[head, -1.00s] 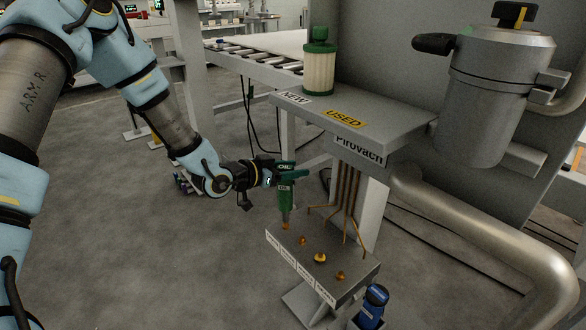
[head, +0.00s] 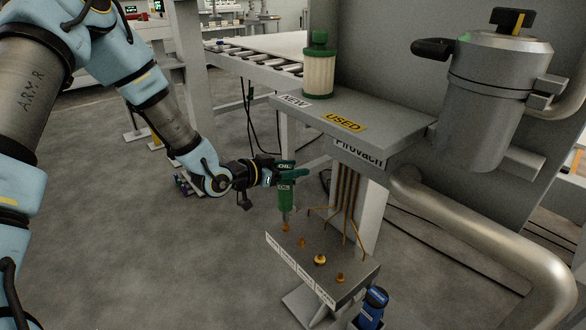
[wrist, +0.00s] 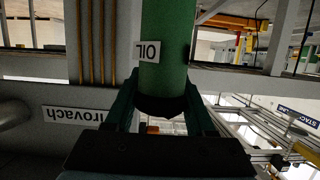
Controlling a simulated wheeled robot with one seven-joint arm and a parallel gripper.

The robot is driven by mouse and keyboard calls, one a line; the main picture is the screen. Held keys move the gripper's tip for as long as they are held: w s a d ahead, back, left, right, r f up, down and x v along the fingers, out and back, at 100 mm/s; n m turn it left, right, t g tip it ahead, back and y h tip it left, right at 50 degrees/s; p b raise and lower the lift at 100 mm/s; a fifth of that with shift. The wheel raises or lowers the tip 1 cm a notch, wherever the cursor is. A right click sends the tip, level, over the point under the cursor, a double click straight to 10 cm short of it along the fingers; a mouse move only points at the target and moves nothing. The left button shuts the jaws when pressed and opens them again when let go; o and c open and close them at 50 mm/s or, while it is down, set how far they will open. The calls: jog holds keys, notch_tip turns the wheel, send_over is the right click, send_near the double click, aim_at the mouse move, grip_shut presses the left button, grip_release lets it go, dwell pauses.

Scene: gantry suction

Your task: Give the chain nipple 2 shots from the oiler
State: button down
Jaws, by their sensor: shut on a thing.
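A green oiler (head: 286,195) with a white label stands upright in my gripper (head: 276,176), nozzle down. My gripper is shut on its upper part; in the wrist view the green body (wrist: 165,60) with its "OIL" label sits between the fingers (wrist: 160,112). The nozzle tip is at or just above the leftmost brass nipple (head: 286,228) on a grey block (head: 335,284); I cannot tell if they touch. Other brass nipples (head: 320,260) stand along the block. The labels on its front are too small to read, so I cannot tell which nipple is the chain one.
A blue tool or bottle (head: 373,304) stands at the block's right end. Copper pipes (head: 347,190) come down behind the block. Above is a grey shelf (head: 390,130) marked NEW and USED, with a green-capped filter (head: 319,70). A grey housing (head: 490,95) is at right.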

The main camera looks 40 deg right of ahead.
jog(key=shift+f+b, duration=0.5)
jog(key=shift+f, duration=0.05)
jog(key=shift+r, duration=0.1)
dwell(0.4)
jog(key=shift+r+p, duration=0.4)
jog(key=shift+r, duration=0.25)
jog(key=shift+r+p, duration=1.65)
jog(key=shift+r, duration=0.7)
